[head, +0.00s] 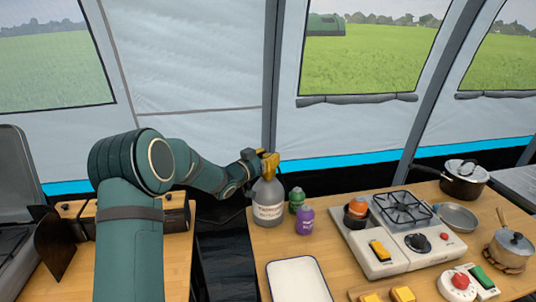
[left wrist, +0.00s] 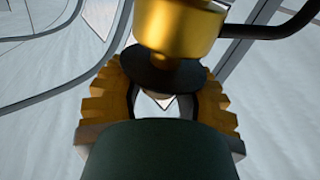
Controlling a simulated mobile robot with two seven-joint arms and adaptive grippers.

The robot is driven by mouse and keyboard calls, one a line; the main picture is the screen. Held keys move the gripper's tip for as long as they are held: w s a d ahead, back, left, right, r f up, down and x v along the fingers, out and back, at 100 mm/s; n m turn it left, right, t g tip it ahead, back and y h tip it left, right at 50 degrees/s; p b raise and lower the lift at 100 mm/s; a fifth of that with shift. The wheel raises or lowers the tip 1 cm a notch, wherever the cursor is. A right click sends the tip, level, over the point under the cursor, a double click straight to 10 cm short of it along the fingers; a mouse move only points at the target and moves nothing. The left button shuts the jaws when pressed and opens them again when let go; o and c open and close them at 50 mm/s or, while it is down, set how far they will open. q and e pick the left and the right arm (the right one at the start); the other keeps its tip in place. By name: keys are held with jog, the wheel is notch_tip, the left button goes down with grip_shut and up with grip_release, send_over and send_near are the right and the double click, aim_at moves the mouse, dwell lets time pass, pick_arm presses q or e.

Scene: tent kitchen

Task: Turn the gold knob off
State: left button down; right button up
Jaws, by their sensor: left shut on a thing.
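A grey bottle or canister (head: 268,205) with a pale label stands upright at the left edge of the right-hand wooden table. My left gripper (head: 265,160) is at its gold top, level with it, reaching in from the left. In the left wrist view, the gold knob assembly (left wrist: 178,32) shows at the top as a shiny gold cylinder with a dark round disc below it. The yellow ribbed fingers of my left gripper (left wrist: 162,85) lie on both sides of the disc, shut on this part. The exact contact is partly hidden. My right gripper is out of view.
A green bottle (head: 296,198) and a purple bottle (head: 305,220) stand close right of the canister. A white tray (head: 270,272) lies in front. A white stove (head: 365,245) and pans are farther right. A dark gap separates the two tables.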

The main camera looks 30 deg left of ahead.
pick_arm(q)
jog(key=shift+a+m+h+p, duration=0.1)
jog(key=shift+m+h+p, duration=0.2)
jog(key=shift+m+h, duration=0.3)
jog(key=shift+h, duration=0.3)
jog(key=shift+r, duration=0.1)
jog(key=c, duration=0.6)
grip_release()
jog(key=shift+o, duration=0.2)
jog(key=v, duration=1.2)
jog(key=shift+r, duration=0.2)
